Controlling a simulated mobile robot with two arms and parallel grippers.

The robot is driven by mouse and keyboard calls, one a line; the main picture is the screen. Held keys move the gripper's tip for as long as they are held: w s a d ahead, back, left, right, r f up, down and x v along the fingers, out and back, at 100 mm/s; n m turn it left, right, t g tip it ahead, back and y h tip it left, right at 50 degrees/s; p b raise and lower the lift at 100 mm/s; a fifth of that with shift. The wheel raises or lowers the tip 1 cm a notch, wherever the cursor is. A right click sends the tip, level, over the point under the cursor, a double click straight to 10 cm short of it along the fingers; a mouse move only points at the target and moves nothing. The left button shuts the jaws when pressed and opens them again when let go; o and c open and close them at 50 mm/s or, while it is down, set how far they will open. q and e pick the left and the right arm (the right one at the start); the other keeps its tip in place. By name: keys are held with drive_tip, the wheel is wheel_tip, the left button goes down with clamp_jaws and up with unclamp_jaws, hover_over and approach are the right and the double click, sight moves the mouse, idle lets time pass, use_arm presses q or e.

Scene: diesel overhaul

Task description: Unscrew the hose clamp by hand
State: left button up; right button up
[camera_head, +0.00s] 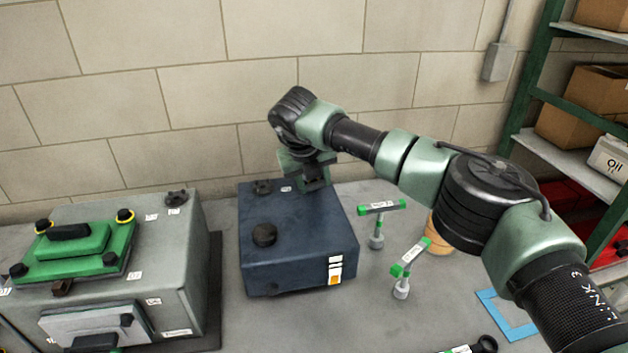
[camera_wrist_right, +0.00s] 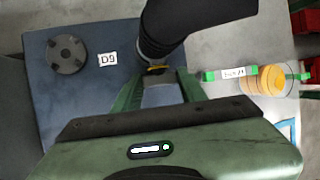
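My right gripper (camera_head: 315,183) points down at the back right of the dark blue box (camera_head: 290,275). In the right wrist view, its two green fingers (camera_wrist_right: 162,80) stand apart at the lower end of a black, ribbed, hose-like part (camera_wrist_right: 185,28). A small yellow-orange band (camera_wrist_right: 157,69) shows at that end, between the fingertips; I cannot tell if it is the hose clamp. A grey surface shows in the gap. I cannot tell whether the fingers touch or grip anything. My left gripper is not in view.
A round black knob (camera_wrist_right: 67,54) and a "D9" label (camera_wrist_right: 108,59) are on the box top. Two green-handled T-shaped tools (camera_head: 376,240) (camera_head: 401,291) stand to its right. A grey machine with a green cover (camera_head: 75,245) stands left. A wall is behind; shelves (camera_head: 560,150) are right.

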drive_tip(key=shift+c, duration=1.4)
drive_tip(key=b, duration=0.1)
drive_tip(key=h+b, duration=0.1)
drive_tip(key=shift+a+f+h+b, duration=0.25)
drive_tip(key=shift+f+h+b, duration=0.05)
drive_tip(key=shift+b, duration=0.1)
drive_tip(key=shift+a+r+n+t+h+b, duration=0.1)
drive_tip(key=shift+r+n+t+h+b, duration=0.1)
drive_tip(key=shift+n+t+h+b, duration=0.3)
drive_tip(key=shift+p, duration=0.3)
drive_tip(key=o, duration=1.4)
drive_tip(key=shift+b+v, duration=1.25)
drive_tip(key=shift+v, duration=2.7)
